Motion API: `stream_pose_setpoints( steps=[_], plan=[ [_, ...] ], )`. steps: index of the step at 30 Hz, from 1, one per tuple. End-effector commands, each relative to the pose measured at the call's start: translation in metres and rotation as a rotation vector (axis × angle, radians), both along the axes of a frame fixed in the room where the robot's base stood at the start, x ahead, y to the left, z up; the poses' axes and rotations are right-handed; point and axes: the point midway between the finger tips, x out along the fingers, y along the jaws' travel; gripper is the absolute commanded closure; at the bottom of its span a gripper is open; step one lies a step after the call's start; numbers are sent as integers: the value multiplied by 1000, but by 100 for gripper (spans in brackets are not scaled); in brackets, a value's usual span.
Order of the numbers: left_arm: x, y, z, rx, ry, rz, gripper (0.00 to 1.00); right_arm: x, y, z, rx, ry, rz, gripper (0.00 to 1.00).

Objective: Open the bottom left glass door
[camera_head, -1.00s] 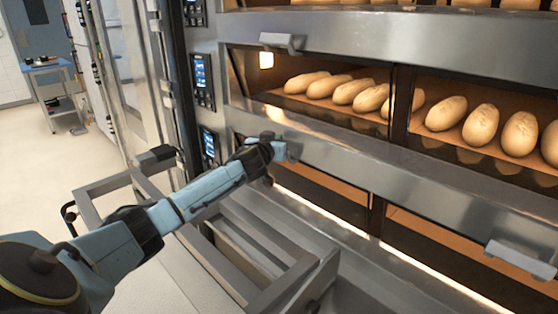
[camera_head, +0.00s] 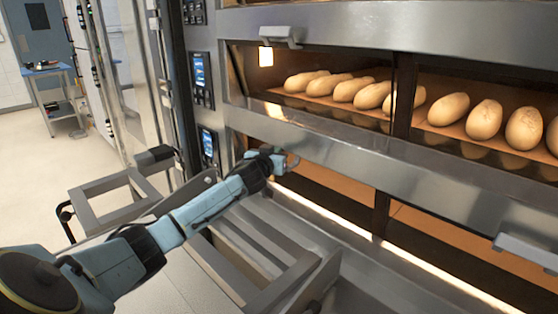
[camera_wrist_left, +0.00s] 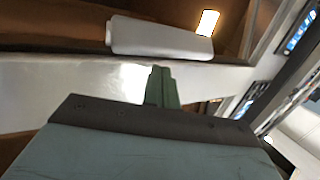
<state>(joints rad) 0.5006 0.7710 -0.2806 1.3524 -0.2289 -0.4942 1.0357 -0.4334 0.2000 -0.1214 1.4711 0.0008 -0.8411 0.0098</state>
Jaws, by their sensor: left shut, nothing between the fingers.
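The bottom left glass door (camera_head: 330,205) is on the lower oven deck, a dark pane below a steel band, seen steeply from above. It looks shut. My left gripper (camera_head: 289,162) is in front of the left end of that band, shut and empty. In the left wrist view its closed fingers (camera_wrist_left: 162,87) point at the steel front. A pale bar handle (camera_wrist_left: 160,38) lies beyond the fingertips there, apart from them in the picture, with a lit lamp beside it. In the head view my gripper and wrist seem to hide this handle. My right gripper is out of view.
The upper deck holds several loaves (camera_head: 360,93) behind glass, with a handle (camera_head: 280,37) at top left. Another handle (camera_head: 525,252) is at lower right. Control panels (camera_head: 201,80) line the left post. A metal frame (camera_head: 240,270) stands below my arm. Open floor is at left.

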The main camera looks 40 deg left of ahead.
Motion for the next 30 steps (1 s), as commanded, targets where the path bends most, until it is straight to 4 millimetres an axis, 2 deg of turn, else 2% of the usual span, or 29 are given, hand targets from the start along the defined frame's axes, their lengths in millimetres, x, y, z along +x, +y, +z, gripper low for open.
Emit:
stream_pose_setpoints(
  steps=[19,30],
  plan=[
    [-56,-23,20,1,-2,-1,100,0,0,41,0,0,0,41],
    [-64,-25,21,2,-5,1,100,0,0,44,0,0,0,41]
  ],
)
